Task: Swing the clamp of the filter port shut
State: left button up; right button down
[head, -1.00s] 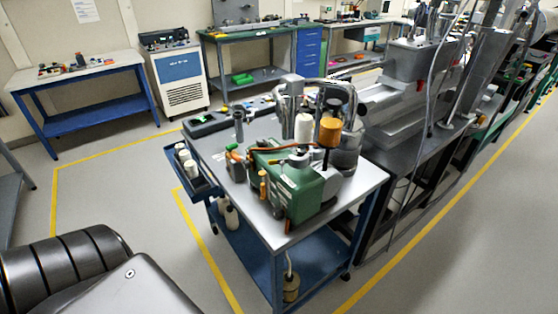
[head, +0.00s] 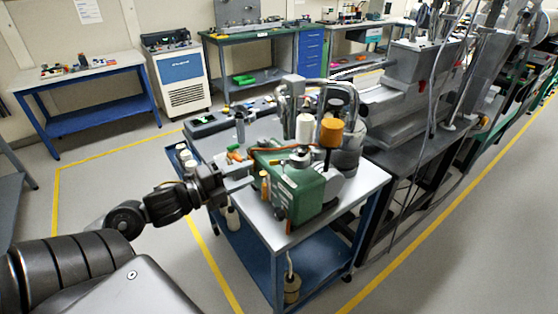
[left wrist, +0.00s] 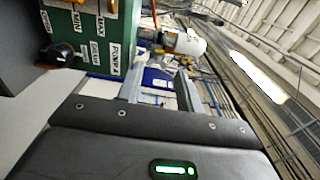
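The green pump (head: 292,190) stands on the metal cart top. A port-like fitting with a dark ring (head: 300,155) sits on top of it, beside an orange-brown cylinder (head: 330,132) and a white cylinder (head: 305,128). The clamp is too small to make out, so I cannot tell its position. My left gripper (head: 238,178) is at the pump's left side, over the cart's left edge. In the left wrist view its fingers (left wrist: 158,90) are apart with nothing held between them. The pump's labelled green side (left wrist: 95,30) shows there at upper left. My right gripper is not in view.
The cart (head: 352,200) has a blue side tray with white containers (head: 185,160) near my left arm. Pipework (head: 345,90) rises behind the pump. The beamline equipment (head: 400,85) stands close at the right. Floor left of the cart is open.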

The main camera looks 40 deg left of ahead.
aim_at(275, 161)
pick_arm(q)
jog(key=p+x, duration=0.3)
jog(key=x, duration=0.6)
jog(key=shift+w+r, duration=0.1)
jog(key=shift+w, duration=0.2)
jog(key=shift+w+d, duration=0.3)
jog(key=shift+w, duration=0.3)
jog(key=shift+c, duration=0.2)
grip_shut()
